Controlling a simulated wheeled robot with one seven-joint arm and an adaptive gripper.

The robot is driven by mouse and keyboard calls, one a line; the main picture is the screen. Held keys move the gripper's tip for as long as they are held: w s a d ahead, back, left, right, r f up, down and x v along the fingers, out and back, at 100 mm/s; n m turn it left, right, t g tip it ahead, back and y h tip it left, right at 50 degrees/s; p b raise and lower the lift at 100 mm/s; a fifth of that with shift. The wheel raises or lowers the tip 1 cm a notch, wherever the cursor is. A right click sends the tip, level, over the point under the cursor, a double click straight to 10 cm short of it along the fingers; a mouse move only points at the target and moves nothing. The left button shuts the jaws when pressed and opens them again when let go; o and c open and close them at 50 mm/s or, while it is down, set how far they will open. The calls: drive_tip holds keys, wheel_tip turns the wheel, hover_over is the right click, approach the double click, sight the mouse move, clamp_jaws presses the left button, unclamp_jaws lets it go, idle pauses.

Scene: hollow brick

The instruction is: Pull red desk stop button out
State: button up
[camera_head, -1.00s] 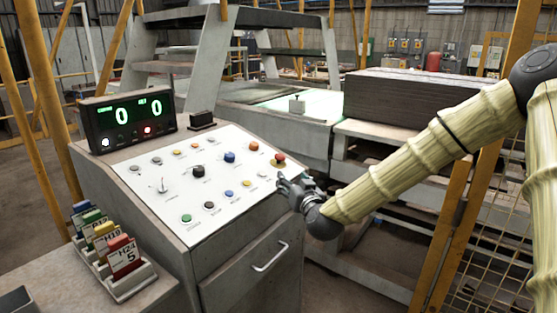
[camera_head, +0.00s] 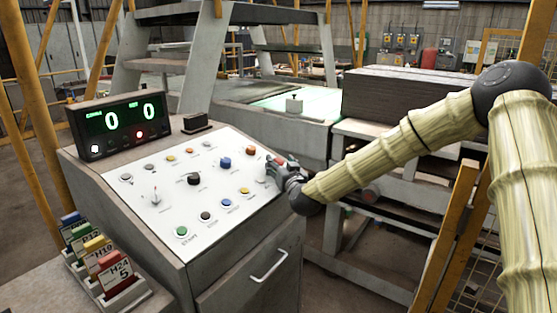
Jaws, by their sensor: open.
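The red desk stop button (camera_head: 280,159) is at the far right corner of the white sloped control panel (camera_head: 160,219). My gripper (camera_head: 273,166) is open at the button, over the panel's right edge. Its fingers cover part of the button, and only a bit of red shows. I cannot tell whether the fingers touch the button or stand on both sides of it.
Several coloured buttons and knobs sit left of my gripper, including a blue one (camera_head: 225,163) and an orange one (camera_head: 251,150). A display box (camera_head: 120,123) stands at the desk's back left. Coloured tag cards (camera_head: 115,271) stand in a rack at front left. A yellow post (camera_head: 446,240) is near my arm.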

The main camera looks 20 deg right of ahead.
drive_tip(key=shift+w+d+r, duration=0.1)
drive_tip(key=shift+w+r, duration=0.3)
drive_tip(key=shift+r, duration=0.05)
drive_tip(key=shift+w+f, duration=0.2)
drive_tip(key=shift+w, duration=0.4)
drive_tip(key=shift+s, duration=0.1)
drive_tip(key=shift+r, duration=0.1)
